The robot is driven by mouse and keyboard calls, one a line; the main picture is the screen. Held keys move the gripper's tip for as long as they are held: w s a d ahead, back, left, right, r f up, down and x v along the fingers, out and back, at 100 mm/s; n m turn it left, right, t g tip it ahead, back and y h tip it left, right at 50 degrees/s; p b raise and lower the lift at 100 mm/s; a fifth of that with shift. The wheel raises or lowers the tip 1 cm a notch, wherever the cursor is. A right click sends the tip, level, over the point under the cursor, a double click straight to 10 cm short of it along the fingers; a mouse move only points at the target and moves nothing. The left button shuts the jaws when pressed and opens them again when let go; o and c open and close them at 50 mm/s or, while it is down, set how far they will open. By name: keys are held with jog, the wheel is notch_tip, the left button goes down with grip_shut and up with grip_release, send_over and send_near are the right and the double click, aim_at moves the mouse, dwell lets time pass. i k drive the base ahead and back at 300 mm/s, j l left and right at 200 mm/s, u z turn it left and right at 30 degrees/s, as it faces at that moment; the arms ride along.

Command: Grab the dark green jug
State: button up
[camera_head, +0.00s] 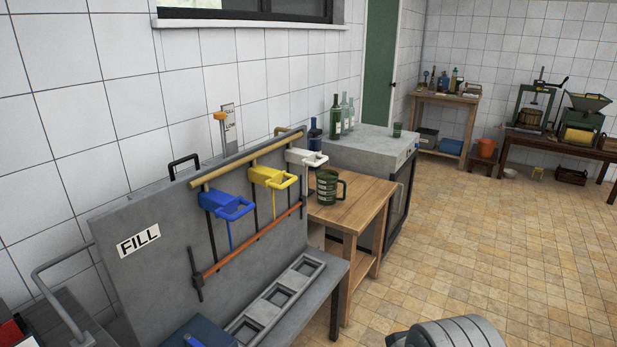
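The dark green jug (328,187) stands upright on a small wooden table (362,198), close to the table's left end. It has pale markings on its side, and its handle points right. A grey rounded part of my own arm shows at the bottom edge, well below and right of the jug. My gripper is not in view.
The grey filling stand (140,285) with blue (222,203) and yellow (270,177) handled spouts is left of the table. Behind the table, a grey-topped cabinet (368,150) holds bottles (337,118) and a small dark green cup (397,130). Tiled floor (480,240) to the right is clear.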

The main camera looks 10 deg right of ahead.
aim_at(326, 180)
jog(key=i+l+u, duration=0.15)
jog(key=i+l, duration=0.4)
jog(key=i, duration=0.4)
jog(key=i+l+u, duration=0.15)
jog(key=i+l, duration=0.5)
jog(key=i, duration=0.3)
jog(key=i+l+u, duration=0.15)
jog(key=i+l, duration=0.6)
jog(key=i, duration=0.1)
